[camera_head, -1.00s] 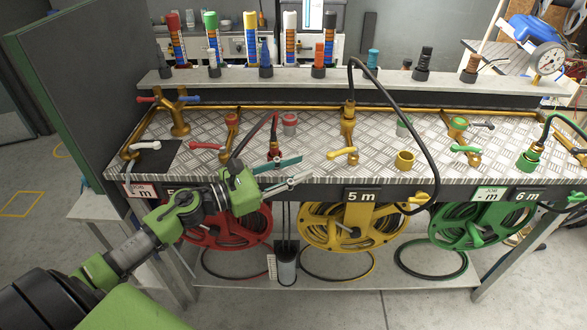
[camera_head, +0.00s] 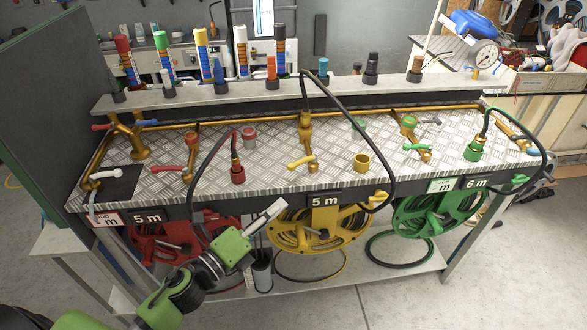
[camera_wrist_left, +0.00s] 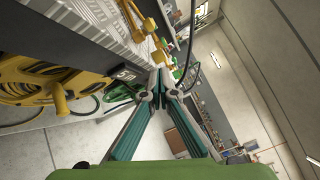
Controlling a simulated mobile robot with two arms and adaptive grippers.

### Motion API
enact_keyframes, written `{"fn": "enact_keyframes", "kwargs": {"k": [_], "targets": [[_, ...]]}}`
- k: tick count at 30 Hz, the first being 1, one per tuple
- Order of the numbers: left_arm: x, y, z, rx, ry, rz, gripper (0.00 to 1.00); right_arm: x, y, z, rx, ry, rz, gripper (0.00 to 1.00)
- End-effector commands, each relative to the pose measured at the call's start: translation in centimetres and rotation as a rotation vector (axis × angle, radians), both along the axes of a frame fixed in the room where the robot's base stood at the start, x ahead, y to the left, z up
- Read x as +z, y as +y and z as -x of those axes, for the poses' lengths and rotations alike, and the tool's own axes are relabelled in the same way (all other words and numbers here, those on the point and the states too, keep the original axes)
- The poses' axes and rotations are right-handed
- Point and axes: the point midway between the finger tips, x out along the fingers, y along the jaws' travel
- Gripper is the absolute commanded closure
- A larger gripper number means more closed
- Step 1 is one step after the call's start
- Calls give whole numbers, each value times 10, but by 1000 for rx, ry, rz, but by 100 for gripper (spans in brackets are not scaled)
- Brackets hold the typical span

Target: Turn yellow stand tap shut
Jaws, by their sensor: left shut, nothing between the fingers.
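The yellow stand tap (camera_head: 302,161) has a brass body at the front of the checker-plate bench (camera_head: 270,175). Its yellow lever points left, roughly along the front edge. Behind it a brass stand (camera_head: 305,128) has a black hose in its top. My left gripper (camera_head: 280,207) is shut and empty. In the head view it appears below and left of the tap, in front of the bench edge and clear of the lever. In the left wrist view its teal fingers (camera_wrist_left: 161,82) meet at the tips. My right gripper is not in view.
A yellow reel (camera_head: 320,236) hangs under the bench, with a red reel (camera_head: 165,240) to its left and a green reel (camera_head: 440,210) to its right. A red plug (camera_head: 237,173) with a hose stands left of the tap. A brass cup (camera_head: 362,162) stands right.

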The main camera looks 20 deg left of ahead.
Motion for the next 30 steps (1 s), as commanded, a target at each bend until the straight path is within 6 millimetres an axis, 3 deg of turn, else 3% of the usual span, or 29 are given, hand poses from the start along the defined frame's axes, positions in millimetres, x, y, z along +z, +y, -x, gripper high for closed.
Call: {"fn": "enact_keyframes", "kwargs": {"k": [4,10,25,30], "targets": [[1,-8,7,29,81,199,100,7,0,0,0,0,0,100],[1,-13,-2,33,97,243,100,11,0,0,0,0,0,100],[7,-43,-88,32,94,237,100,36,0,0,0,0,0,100],[11,-21,-101,34,96,236,100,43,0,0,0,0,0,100]]}}
